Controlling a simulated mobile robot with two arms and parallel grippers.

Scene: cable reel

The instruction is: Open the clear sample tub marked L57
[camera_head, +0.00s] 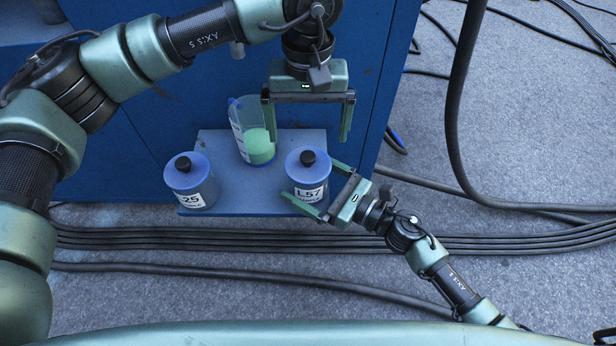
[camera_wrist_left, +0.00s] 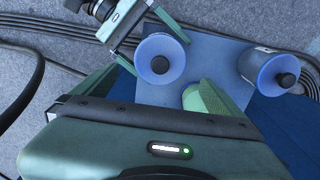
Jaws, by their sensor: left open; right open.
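The clear sample tub marked L57 (camera_head: 307,171) stands upright on the right side of a blue shelf. It has a bluish lid with a black knob, and its lid faces up in the left wrist view (camera_wrist_left: 160,57). My left gripper (camera_head: 307,130) is open and empty above and behind the tub, apart from the knob in the head view. My right gripper (camera_head: 313,187) is open at the tub's right front, with its fingers on either side of the tub low down. Whether they touch it, I cannot tell.
A second lidded tub marked 25 (camera_head: 190,182) stands at the shelf's left. A clear jug with green contents (camera_head: 254,135) stands behind, between the tubs. The blue shelf (camera_head: 243,196) juts from a blue cabinet (camera_head: 110,160). Black cables (camera_head: 250,238) run across the grey floor.

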